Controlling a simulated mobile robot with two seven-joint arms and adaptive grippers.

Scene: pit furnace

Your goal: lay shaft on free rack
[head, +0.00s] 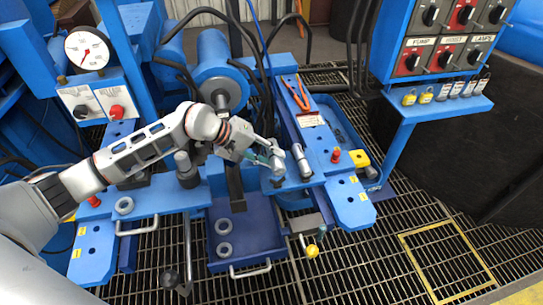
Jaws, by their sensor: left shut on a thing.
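My left gripper (268,155) reaches in from the left over the middle of the blue bench (352,203). Its fingers are closed on a short grey metal shaft (278,168), which looks nearly upright at the fingertips. The fingers hide part of the shaft, and I cannot tell whether its lower end touches the bench. A second grey cylinder (302,161) stands just to the right, close to the held shaft. I cannot make out which part is the free rack. My right gripper is out of view.
A blue tray (248,232) holds grey rings (223,227). A gauge (87,51) stands left, a switch panel (440,40) right. A yellow-marked grating square (446,262) lies at front right.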

